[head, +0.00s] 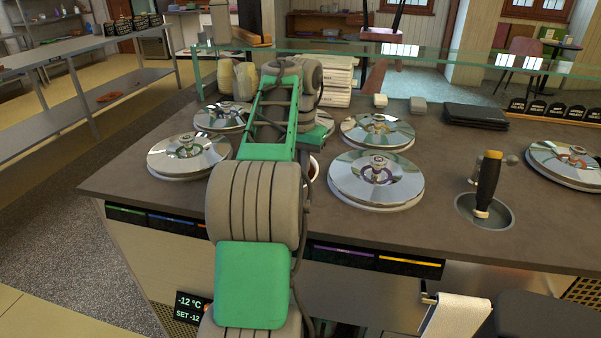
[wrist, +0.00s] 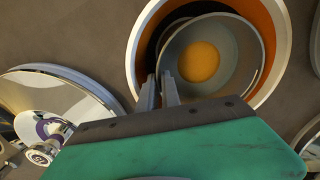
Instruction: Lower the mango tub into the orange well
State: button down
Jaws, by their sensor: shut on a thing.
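The mango tub (wrist: 228,84) is a grey round tub with a yellow-orange disc of mango at its centre. In the wrist view it lies over or within the orange well (wrist: 272,36), which has a pale rim and an orange inner wall. The tub sits toward the right of the opening, with a dark gap at its left. I cannot tell how deep it is. My gripper (wrist: 167,91) is shut on the tub's near left edge. In the head view my arm hides the gripper, the tub and most of the well.
Shiny lidded wells (head: 376,180) (head: 377,131) stand right of my arm, and others (head: 189,155) (head: 223,116) to the left. A lid (wrist: 50,118) lies close left of the gripper. A black-handled tool (head: 488,180) stands in a round recess at right. A glass shelf (head: 420,54) spans the back.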

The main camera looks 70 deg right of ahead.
jog(key=shift+f+b, duration=0.85)
jog(key=c, duration=1.9)
grip_release()
jog(key=shift+o, duration=0.3)
jog(key=shift+f, duration=0.1)
jog(key=o, duration=0.5)
jog(key=shift+w, duration=0.1)
